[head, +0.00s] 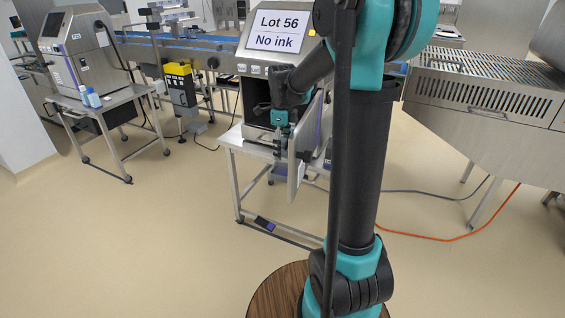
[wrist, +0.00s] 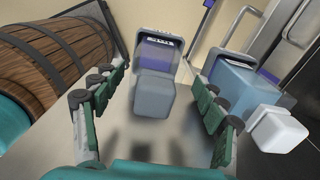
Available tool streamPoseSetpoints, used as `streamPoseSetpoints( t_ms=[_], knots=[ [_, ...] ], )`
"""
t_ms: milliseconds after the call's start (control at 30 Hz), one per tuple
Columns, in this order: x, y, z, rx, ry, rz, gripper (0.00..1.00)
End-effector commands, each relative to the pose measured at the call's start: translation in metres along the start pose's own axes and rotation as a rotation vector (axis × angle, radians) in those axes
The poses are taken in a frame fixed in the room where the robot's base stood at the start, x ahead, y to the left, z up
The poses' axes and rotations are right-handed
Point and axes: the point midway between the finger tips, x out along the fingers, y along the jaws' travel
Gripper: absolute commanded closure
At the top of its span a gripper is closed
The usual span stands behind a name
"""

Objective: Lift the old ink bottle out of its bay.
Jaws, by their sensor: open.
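The ink printer cabinet (head: 256,72) stands open on a metal stand, its screen reading "Lot 56 No ink". In the head view my gripper (head: 279,146) is at the front of its dark lower opening; the contents there are hidden. In the wrist view my gripper (wrist: 159,80) is open, fingers wide apart. A grey bottle with a squarish cap (wrist: 155,88) and a purple-banded dark surround lies between and beyond the fingertips, with gaps at both sides. A bluish bottle (wrist: 245,85) with a white cap (wrist: 280,130) is outside the right finger. I cannot tell which bottle is the old one.
The cabinet's open door (head: 306,150) stands out close to the right of my gripper. A left-hand stand carries another machine (head: 78,50) and small blue and white bottles (head: 90,97). A slatted metal machine (head: 485,85) is at right. Cables cross the floor.

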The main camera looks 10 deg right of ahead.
Motion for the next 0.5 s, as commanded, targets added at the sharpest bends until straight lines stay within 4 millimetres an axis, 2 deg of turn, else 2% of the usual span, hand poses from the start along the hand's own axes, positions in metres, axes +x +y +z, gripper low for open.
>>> streamPoseSetpoints(
  t_ms=[167,500],
  knots=[
    [0.01,0.001,0.0,0.0,0.0,0.0,0.28],
    [0.052,0.004,-0.002,0.0,0.0,0.0,0.28]
  ],
)
